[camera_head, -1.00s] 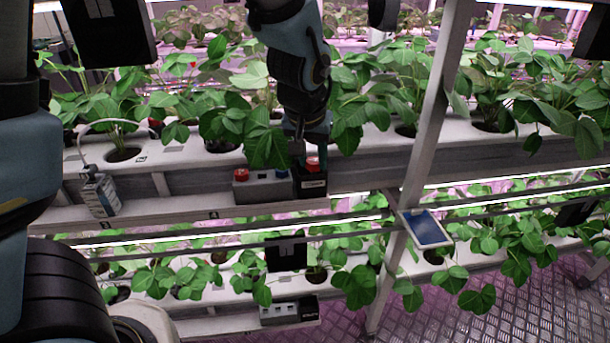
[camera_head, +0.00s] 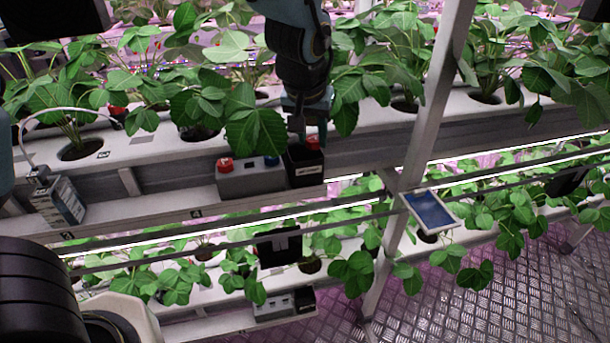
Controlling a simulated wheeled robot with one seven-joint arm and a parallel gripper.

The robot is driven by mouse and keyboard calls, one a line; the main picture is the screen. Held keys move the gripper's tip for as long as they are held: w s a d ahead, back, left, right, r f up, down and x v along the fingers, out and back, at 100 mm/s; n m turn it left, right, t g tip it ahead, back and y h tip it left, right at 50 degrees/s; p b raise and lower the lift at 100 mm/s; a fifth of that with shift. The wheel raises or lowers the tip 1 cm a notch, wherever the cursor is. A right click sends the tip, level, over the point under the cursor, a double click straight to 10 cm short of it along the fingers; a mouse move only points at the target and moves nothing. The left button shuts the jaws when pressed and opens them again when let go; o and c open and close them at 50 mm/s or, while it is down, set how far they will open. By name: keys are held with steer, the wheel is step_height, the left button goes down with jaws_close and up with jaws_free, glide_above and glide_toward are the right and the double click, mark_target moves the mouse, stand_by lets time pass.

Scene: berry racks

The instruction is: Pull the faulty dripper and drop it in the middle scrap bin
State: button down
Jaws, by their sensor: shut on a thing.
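My gripper (camera_head: 308,130) points down at the middle rack level, partly hidden by leaves. It is shut on a small red-topped dripper (camera_head: 313,142), at the mouth of a black scrap bin (camera_head: 305,172) with a white label. I cannot tell whether the dripper's lower end is inside the bin. Just left of the bin is a grey block (camera_head: 250,180) with a red cap (camera_head: 225,164) and a blue cap (camera_head: 271,161). Another red-topped piece (camera_head: 118,111) sits in the white plant gutter (camera_head: 150,148) further left.
Leafy plants crowd the gutter around my arm. A slanted metal post (camera_head: 425,125) with a tablet (camera_head: 430,210) stands to the right. A grey box with a curved tube (camera_head: 58,200) is at left. A lower shelf holds another grey block (camera_head: 273,304) and black bin (camera_head: 304,298).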

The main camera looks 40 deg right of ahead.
steer(key=shift+f+b, duration=0.3)
steer(key=shift+f, duration=0.5)
steer(key=shift+c, duration=2.2)
jaws_free()
steer(key=shift+r, duration=0.1)
steer(key=b+v, duration=0.1)
steer(key=v, duration=0.9)
steer(key=shift+a+r+b, duration=0.15)
steer(key=shift+r+b, duration=0.15)
steer(key=shift+b, duration=0.1)
steer(key=shift+s, duration=0.2)
